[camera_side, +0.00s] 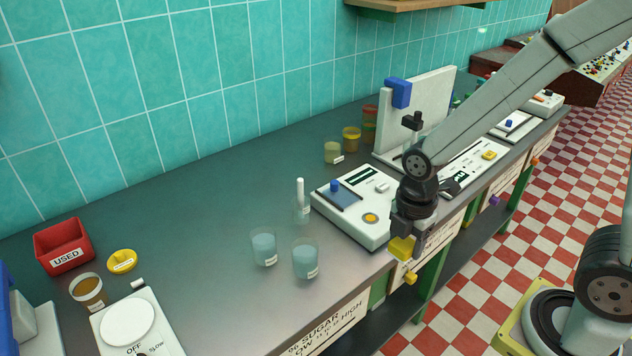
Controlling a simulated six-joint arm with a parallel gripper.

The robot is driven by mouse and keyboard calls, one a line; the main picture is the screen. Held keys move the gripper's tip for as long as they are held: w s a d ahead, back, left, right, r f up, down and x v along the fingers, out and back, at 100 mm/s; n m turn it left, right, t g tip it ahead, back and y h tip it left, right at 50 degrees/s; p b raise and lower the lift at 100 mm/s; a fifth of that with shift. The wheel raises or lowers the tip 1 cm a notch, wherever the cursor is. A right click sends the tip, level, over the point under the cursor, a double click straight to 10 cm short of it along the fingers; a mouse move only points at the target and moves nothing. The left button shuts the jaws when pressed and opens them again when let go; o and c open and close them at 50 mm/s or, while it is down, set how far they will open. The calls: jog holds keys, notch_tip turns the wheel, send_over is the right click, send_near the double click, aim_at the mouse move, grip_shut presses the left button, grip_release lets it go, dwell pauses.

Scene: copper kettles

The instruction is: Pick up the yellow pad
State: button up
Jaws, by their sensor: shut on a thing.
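The yellow pad (401,248) is a small yellow block at the lower end of my gripper (410,237), beside the front edge of the counter. My gripper points down and is shut on the pad. The dark jaws hide part of the pad. The pad appears in front of the white device's right corner; I cannot tell its exact height.
A white device (352,220) with a blue block stands left of my gripper. Two labelled beakers (306,260) stand nearer the camera. A yellow knob (411,278) shows at the counter's front. The counter's (200,225) left middle is clear.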

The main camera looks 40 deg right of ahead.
dwell(0.5)
jog(key=o, duration=0.4)
jog(key=c, duration=0.3)
jog(key=w+d, duration=0.5)
jog(key=w, duration=0.3)
jog(key=w+d, duration=0.5)
jog(key=w, duration=0.3)
jog(key=shift+r, duration=0.25)
jog(key=shift+f, duration=0.2)
jog(key=shift+f, duration=2.3)
